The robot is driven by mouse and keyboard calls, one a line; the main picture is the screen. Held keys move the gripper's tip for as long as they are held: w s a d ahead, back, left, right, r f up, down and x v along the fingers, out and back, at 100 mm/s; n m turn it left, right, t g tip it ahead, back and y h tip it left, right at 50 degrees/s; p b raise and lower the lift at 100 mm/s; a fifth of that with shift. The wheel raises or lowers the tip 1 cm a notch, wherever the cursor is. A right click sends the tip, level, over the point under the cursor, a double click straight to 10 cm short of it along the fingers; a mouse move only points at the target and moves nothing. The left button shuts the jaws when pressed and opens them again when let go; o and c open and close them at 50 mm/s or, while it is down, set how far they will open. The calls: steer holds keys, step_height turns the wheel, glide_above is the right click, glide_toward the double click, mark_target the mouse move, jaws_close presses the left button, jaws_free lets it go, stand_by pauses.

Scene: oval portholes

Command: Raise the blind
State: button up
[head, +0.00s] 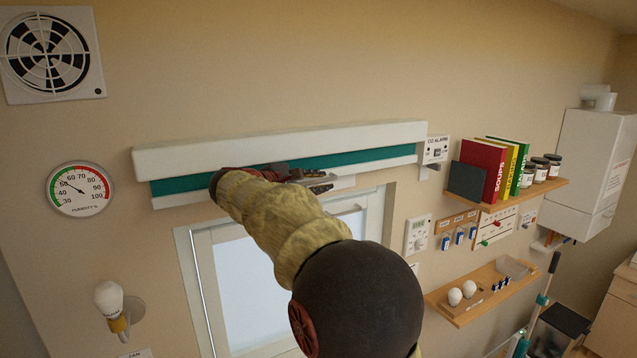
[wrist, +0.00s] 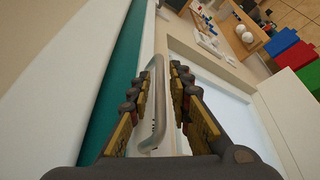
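The blind (head: 380,157) shows as a narrow teal strip under its long white headbox (head: 270,145), with a white bottom rail (head: 180,200) just below. The blind's teal cloth is also in the wrist view (wrist: 112,95). A grey bar handle (wrist: 158,108) stands off the rail in the wrist view. My gripper (head: 307,180) is in front of the rail, right of its middle. In the wrist view my gripper (wrist: 160,72) is open, with one finger on each side of the handle and gaps visible. My arm hides part of the rail and the handle in the head view.
The window (head: 250,285) is below the blind, its glass uncovered. To the right are a CO alarm (head: 435,150), a shelf with books and jars (head: 550,190), and a lower shelf (head: 470,310). A humidity dial (head: 80,189) and a lamp (head: 110,300) are on the left wall.

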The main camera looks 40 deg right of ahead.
jaws_close()
stand_by(0.6)
